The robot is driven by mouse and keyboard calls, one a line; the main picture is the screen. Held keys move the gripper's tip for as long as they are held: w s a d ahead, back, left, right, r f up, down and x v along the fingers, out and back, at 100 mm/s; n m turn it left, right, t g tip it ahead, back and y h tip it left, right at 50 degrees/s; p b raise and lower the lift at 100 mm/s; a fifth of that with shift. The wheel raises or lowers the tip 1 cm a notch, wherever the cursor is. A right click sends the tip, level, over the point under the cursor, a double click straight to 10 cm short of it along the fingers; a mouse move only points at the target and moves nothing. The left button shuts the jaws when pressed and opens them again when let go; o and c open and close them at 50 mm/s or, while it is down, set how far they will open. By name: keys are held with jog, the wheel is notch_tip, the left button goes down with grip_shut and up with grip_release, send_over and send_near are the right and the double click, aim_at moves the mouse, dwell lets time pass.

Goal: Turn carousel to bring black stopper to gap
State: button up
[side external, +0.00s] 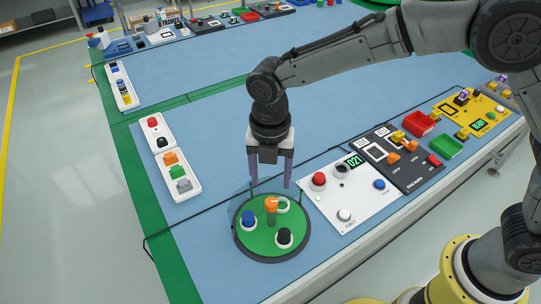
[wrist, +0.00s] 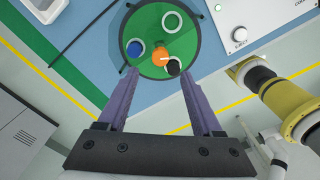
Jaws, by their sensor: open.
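The carousel (side external: 264,250) is a round green disc with a dark rim on the blue mat; it also shows in the wrist view (wrist: 185,45). An orange knob (side external: 270,205) stands up from it. The black stopper (side external: 284,236) sits in a white ring at the front right. A blue stopper (side external: 248,219) sits in a ring at the left. A third white ring (side external: 283,204) looks empty. A faint clear guard seems to curve around the disc; I cannot tell where its gap is. My gripper (side external: 270,186) is open and empty, pointing down above the disc, fingers apart.
A white panel (side external: 359,205) with red, black and blue knobs stands right of the carousel. A dark panel (side external: 410,172) and a yellow one (side external: 474,110) lie beyond. A white tray (side external: 180,188) holds blocks at the left. The mat behind the carousel is clear.

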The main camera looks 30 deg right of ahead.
notch_tip(320, 180, up, 6)
jog(key=shift+r, duration=0.15)
dwell(0.3)
jog(key=s+d+r+m+t, duration=0.2)
jog(key=s+d+r+m, duration=0.15)
jog(key=d+r, duration=0.45)
jog(key=s+d+r+m+t, duration=0.15)
jog(key=d+r+m, duration=0.35)
jog(key=d, duration=0.5)
jog(key=s+d+r+m+t, duration=0.1)
jog(key=s+d+m+t, duration=0.1)
jog(key=s+d+m, duration=0.65)
jog(key=s+f+m, duration=0.7)
jog(key=s+m, duration=0.1)
jog(key=m, duration=0.3)
jog(key=shift+a, duration=0.2)
